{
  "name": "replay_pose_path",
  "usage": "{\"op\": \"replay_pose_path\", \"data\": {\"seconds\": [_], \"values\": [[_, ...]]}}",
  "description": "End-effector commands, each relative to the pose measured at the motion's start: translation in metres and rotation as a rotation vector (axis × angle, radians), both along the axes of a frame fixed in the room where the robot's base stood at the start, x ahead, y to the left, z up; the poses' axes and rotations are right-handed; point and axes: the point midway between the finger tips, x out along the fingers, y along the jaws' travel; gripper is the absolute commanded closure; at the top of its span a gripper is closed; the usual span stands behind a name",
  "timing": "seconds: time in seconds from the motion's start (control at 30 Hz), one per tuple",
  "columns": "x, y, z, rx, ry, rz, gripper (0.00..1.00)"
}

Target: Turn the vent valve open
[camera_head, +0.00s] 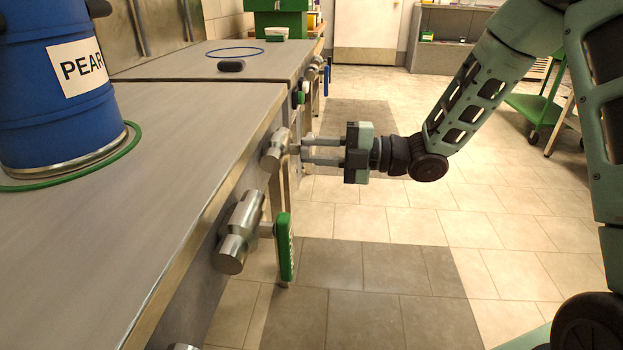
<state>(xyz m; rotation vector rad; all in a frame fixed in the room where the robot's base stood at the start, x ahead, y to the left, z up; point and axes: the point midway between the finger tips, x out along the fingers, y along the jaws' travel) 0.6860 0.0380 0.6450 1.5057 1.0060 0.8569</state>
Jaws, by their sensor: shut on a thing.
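A steel valve (274,152) sticks out from the front of the metal bench, in the middle of the view. My gripper (303,149) reaches in from the right, level, and its two fingers are shut on the handle end of this valve. The fingers and the small size hide how the handle is turned. A nearer steel valve (239,228) has a green handle (285,247) hanging upright, clear of my gripper. No label shows which one is the vent valve.
A blue keg (52,105) marked "PEAR" stands on the near bench (180,125) inside a green hose ring. A dark oblong object (231,66) and a blue ring (235,52) lie on the farther bench top. More valves line the bench beyond.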

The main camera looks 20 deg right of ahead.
Motion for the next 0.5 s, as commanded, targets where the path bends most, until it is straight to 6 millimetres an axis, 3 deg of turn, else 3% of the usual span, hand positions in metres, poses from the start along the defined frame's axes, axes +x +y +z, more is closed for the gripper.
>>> {"op": "replay_pose_path", "data": {"seconds": [0.07, 0.1, 0.17, 0.5], "values": [[0.0, -0.0008, -0.0073, -0.028, -0.067, -0.002, 1.0], [0.0002, -0.0009, -0.0044, -0.036, -0.086, -0.002, 0.76], [0.0002, -0.001, -0.0002, -0.032, -0.077, -0.002, 0.64], [-0.0012, -0.0046, 0.0001, -0.032, -0.073, -0.002, 0.64]]}}
